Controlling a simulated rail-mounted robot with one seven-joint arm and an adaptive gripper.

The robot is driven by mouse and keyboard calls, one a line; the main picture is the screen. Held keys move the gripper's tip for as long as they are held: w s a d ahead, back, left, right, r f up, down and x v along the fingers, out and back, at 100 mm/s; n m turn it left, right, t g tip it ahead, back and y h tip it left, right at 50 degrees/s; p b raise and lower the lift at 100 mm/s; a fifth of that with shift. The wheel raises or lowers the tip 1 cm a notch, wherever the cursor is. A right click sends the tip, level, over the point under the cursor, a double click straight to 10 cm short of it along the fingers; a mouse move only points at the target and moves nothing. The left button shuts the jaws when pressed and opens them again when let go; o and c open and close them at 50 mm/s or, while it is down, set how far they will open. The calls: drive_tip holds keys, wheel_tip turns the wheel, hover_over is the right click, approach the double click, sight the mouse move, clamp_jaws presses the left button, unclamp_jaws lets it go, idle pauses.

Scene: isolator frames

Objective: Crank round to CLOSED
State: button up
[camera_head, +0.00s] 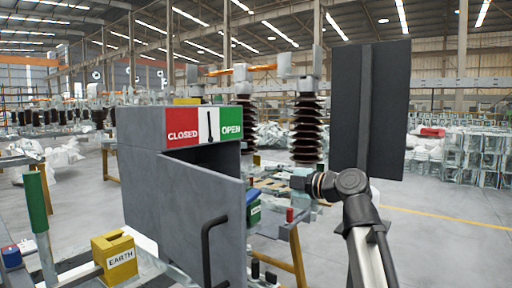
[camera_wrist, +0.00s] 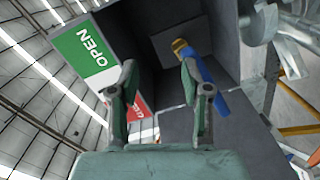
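The grey cabinet (camera_head: 160,180) has a sign with red CLOSED on the left and green OPEN (camera_head: 231,122) on the right. Its black pointer (camera_head: 210,126) stands about upright on the white band between them. The cabinet door (camera_head: 190,225) hangs ajar. In the wrist view a blue crank handle (camera_wrist: 213,80) with a yellow end (camera_wrist: 180,46) shows inside the cabinet, partly behind my right-hand finger. My gripper (camera_wrist: 159,75) is open at the cabinet mouth, its fingers apart with nothing seen between them. Whether a finger touches the handle I cannot tell. In the head view its fingers are hidden.
The door's black handle (camera_head: 207,250) sticks out towards me. A yellow EARTH box (camera_head: 115,258) and a green post (camera_head: 38,200) stand at the lower left. A green labelled block (camera_head: 254,215) is right of the door. Clear floor (camera_head: 440,245) lies at the right.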

sight(249, 203)
drive_tip(key=s+d+f+m+y+p, duration=0.1)
drive_tip(key=s+f+p, duration=0.4)
drive_tip(key=s, duration=0.3)
drive_tip(key=p+x, duration=0.1)
drive_tip(key=x, duration=0.1)
drive_tip(key=p+x, duration=0.1)
drive_tip(key=x, duration=0.1)
drive_tip(key=p+x, duration=0.2)
drive_tip(key=shift+w+a+r, duration=0.2)
drive_tip(key=shift+a+r, duration=0.05)
drive_tip(key=shift+r, duration=0.1)
drive_tip(key=b+x, duration=0.3)
drive_tip(key=shift+w+f, duration=0.1)
drive_tip(key=shift+f, duration=0.2)
drive_tip(key=shift+w+a+r+b, duration=0.1)
drive_tip(key=shift+a+b, duration=0.2)
drive_tip(key=shift+a, duration=0.05)
drive_tip(key=shift+c, duration=0.4)
drive_tip(key=shift+d, duration=0.1)
clamp_jaws()
